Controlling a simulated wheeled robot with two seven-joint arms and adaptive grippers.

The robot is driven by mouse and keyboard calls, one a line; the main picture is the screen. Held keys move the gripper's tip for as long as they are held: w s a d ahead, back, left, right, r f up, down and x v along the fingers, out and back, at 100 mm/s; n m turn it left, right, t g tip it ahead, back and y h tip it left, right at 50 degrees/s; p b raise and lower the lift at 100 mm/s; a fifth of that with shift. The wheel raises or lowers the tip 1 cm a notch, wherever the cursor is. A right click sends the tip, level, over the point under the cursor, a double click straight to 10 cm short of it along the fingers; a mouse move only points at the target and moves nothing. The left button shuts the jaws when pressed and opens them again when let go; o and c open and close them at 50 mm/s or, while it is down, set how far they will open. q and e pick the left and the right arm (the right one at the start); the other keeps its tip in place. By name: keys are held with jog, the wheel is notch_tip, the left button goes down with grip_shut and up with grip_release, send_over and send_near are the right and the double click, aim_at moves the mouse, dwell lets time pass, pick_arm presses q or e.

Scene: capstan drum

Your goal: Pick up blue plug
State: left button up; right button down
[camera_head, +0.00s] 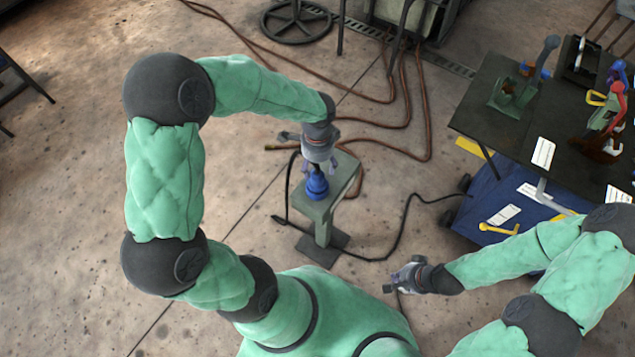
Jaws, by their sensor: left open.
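The blue plug (317,185) stands upright on the top of a small grey-green stand (342,184) near the middle of the head view. My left gripper (317,164) comes down from above, with its fingers open close over the top of the plug. Whether the fingers touch the plug is too small to tell. My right gripper (394,281) is low in the middle, well apart from the plug, and its fingers are too small to judge.
A black cable (395,245) runs over the floor by the stand. Brown hoses (424,120) lie behind it. A dark workbench (500,130) with tools and a blue cart (490,195) stand at the right. A handwheel (297,22) is at the back.

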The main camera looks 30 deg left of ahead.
aim_at(317, 172)
pick_arm(q)
notch_tip(317, 172, down, 5)
jog(key=shift+s+f+b, duration=0.1)
jog(key=shift+s+b, duration=0.05)
jog(key=shift+b, duration=0.95)
grip_shut()
